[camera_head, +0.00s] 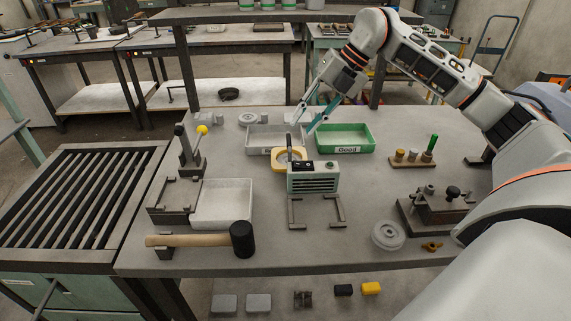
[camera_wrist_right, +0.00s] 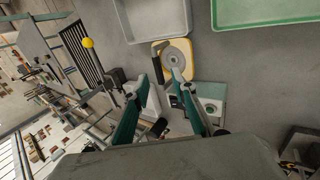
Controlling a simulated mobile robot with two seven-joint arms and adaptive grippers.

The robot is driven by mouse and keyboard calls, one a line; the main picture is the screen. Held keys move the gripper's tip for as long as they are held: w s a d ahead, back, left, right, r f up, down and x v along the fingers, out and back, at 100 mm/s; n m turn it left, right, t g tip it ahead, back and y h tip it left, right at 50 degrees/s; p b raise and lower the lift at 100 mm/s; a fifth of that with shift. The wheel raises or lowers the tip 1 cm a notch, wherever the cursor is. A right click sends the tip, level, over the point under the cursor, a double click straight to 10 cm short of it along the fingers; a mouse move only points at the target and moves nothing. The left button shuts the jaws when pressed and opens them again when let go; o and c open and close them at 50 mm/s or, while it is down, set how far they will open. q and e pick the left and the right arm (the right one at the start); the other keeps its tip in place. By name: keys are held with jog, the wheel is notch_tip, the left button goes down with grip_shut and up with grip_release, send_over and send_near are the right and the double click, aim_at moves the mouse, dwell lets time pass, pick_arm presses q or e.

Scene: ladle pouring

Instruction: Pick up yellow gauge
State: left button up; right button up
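The yellow gauge (camera_head: 281,161) is a yellow ring-shaped body with a pale round face and a dark bar at its side. It sits mid-table against a grey-green vented box (camera_head: 313,183), just in front of the grey tray. In the right wrist view the gauge (camera_wrist_right: 187,51) lies just beyond the fingertips. My right gripper (camera_head: 301,127) comes down from the upper right with its teal fingers spread, above and behind the gauge. My left gripper is not in view.
A grey tray (camera_head: 258,151) and a green tray labelled Good (camera_head: 347,150) stand behind the gauge. A mallet (camera_head: 190,240), a lever fixture (camera_head: 190,155) with a yellow knob and a white tray (camera_head: 222,220) are left.

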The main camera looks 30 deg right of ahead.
aim_at(289, 140)
jog(key=shift+a+b+x, duration=0.1)
jog(key=shift+b+x, duration=0.05)
jog(key=shift+x, duration=1.75)
jog(key=shift+a+b+x, duration=0.15)
jog(key=shift+x, duration=1.8)
jog(key=shift+s+r, duration=0.15)
jog(key=shift+r, duration=0.05)
grip_shut()
